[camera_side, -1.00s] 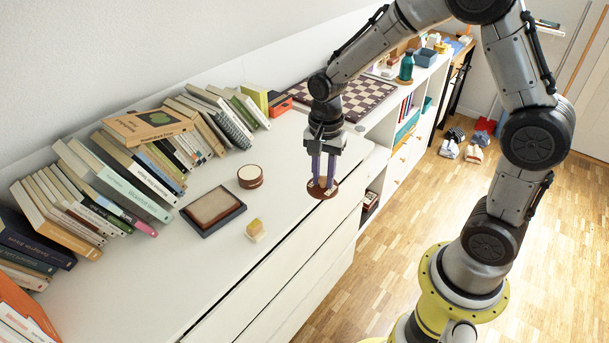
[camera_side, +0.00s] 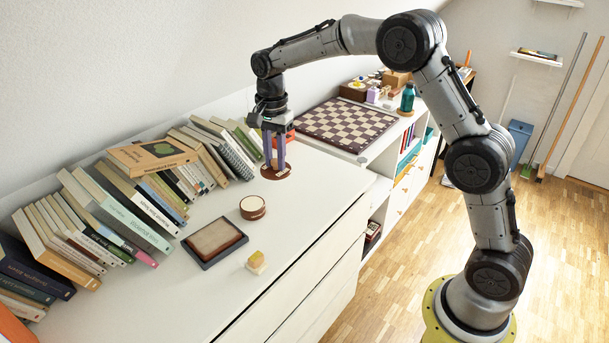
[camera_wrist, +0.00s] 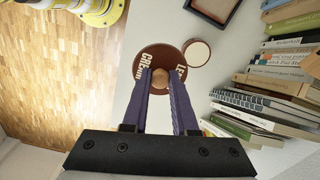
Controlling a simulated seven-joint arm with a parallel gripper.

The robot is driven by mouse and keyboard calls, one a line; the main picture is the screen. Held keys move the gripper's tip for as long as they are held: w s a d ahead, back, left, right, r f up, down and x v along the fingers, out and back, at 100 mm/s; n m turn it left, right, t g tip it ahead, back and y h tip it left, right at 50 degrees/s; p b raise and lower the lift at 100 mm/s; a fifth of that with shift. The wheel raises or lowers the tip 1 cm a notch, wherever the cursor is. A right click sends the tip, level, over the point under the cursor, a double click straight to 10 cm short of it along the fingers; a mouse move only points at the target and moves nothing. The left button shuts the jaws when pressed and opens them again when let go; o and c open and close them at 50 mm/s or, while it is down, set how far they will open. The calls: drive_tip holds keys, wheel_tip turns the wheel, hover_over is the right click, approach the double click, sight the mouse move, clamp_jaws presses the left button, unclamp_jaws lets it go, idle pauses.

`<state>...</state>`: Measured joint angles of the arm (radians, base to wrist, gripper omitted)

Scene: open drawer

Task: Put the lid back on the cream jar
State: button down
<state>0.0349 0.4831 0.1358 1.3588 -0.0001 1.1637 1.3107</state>
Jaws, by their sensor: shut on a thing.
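My gripper (camera_side: 275,166) is shut on the knob of a round red-brown lid (camera_side: 282,174), with both purple fingers pointing down. In the wrist view the fingers (camera_wrist: 163,78) pinch the round wooden knob, and the lid (camera_wrist: 147,60) shows pale lettering, partly covered by the fingers. The jar (camera_side: 252,213), low, round and brown with a pale top, stands on the white cabinet top, in front of the lid and to its left. The lid's height over the surface is hard to tell.
A dark-edged tray (camera_side: 204,260) and a small yellow-and-white block (camera_side: 256,262) lie in front of the jar. A chessboard (camera_side: 345,124) lies to the right. The cabinet top right of the jar is clear.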

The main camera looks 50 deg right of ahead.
drive_tip(key=w+f, duration=0.3)
drive_tip(key=w, duration=0.5)
drive_tip(key=shift+w+a+f, duration=0.1)
drive_tip(key=shift+w+f, duration=0.2)
drive_tip(key=shift+f, duration=1.65)
drive_tip(key=shift+w+a+f, duration=0.1)
drive_tip(key=shift+w+f, duration=0.15)
drive_tip(key=shift+f, duration=1.7)
drive_tip(key=shift+w+a+f, duration=0.1)
drive_tip(key=shift+w+f, duration=0.2)
drive_tip(key=shift+f, duration=1.65)
drive_tip(key=shift+f, duration=0.2)
drive_tip(key=shift+c, duration=0.7)
unclamp_jaws()
wheel_tip(320, 180, up, 7)
